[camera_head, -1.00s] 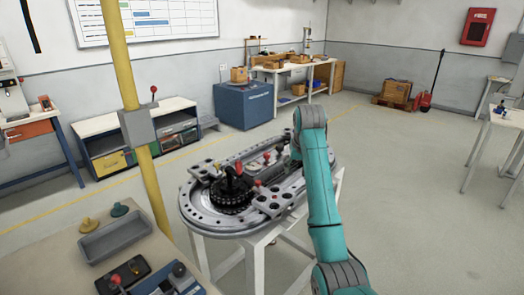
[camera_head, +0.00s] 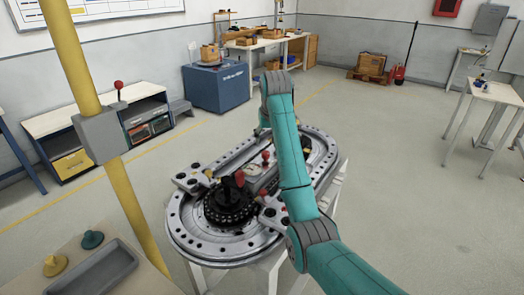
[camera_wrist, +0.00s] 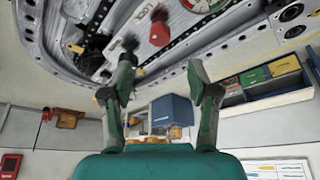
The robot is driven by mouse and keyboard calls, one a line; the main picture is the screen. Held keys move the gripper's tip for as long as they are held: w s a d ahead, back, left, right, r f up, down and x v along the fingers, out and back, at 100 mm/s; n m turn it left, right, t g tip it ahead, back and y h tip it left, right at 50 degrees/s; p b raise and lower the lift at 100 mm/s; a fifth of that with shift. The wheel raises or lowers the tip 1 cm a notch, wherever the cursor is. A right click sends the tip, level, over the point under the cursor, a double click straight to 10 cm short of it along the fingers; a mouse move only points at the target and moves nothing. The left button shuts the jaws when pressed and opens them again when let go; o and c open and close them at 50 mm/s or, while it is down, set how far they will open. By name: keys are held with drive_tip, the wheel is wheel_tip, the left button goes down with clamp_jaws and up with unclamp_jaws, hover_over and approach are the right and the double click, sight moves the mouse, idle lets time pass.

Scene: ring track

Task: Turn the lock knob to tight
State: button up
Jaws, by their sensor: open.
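The oval ring track (camera_head: 180,240) stands on a white-legged table in the head view. A red knob (camera_head: 265,156) stands upright near its middle, and another red-topped handle sits over the black round hub (camera_head: 230,208) nearer me.
A yellow post (camera_head: 85,90) with a grey box rises at the left. A bench with a grey tray (camera_head: 100,272) is at the near left. A blue cabinet (camera_head: 217,86) and workbench stand behind the track.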

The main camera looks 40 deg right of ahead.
sight(266, 152)
drive_tip(key=x, duration=0.9)
drive_tip(key=shift+w+f, duration=0.1)
drive_tip(key=shift+f, duration=0.3)
clamp_jaws()
